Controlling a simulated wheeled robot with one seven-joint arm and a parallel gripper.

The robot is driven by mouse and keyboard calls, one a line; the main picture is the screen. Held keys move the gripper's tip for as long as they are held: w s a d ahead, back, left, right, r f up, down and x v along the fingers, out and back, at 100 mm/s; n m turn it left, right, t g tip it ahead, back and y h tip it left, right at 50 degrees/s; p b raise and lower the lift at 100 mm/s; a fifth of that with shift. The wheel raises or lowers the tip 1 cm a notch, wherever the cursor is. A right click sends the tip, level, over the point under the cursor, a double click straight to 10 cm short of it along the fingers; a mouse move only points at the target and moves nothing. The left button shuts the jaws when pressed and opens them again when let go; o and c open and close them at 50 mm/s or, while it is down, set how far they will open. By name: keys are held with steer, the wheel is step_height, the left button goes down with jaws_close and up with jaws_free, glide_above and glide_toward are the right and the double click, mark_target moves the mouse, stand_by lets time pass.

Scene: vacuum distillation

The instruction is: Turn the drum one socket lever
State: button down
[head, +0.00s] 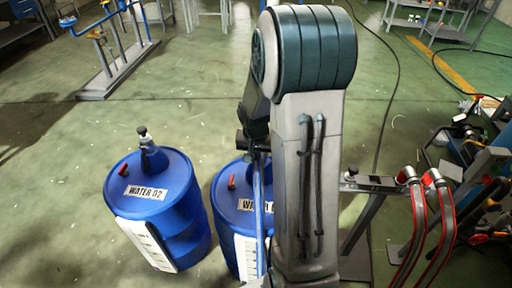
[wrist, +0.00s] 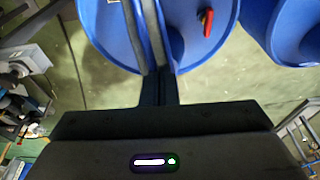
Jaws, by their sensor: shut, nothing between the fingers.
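Drum one (head: 229,205) is a blue drum, partly hidden behind my arm in the head view. A red lever (head: 231,182) stands on its top, left of its label. In the wrist view, the blue drum top (wrist: 184,50) fills the upper middle, and the red lever (wrist: 207,22) lies to the right of my gripper (wrist: 146,25). My gripper's dark fingers reach over the drum top, shut and empty. The lever is apart from them in this view. My arm hides most of the gripper in the head view.
A second blue drum, labelled WATER 02 (head: 150,192), stands close by on the left with its own red lever (head: 122,169). Red and grey curved pipes (head: 441,215) and a metal frame (head: 362,215) stand at the right. The green floor behind the drums is mostly clear.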

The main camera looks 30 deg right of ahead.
mark_target(257, 173)
steer(key=x, duration=0.3)
steer(key=s+x, duration=0.1)
steer(key=x, duration=0.1)
steer(key=shift+a+f, duration=0.35)
steer(key=shift+f, duration=0.05)
steer(key=shift+f+b, duration=0.1)
steer(key=shift+b, duration=0.45)
steer(key=shift+s+a+f+b, duration=0.1)
steer(key=shift+s+f+b, duration=0.05)
steer(key=shift+b, duration=0.7)
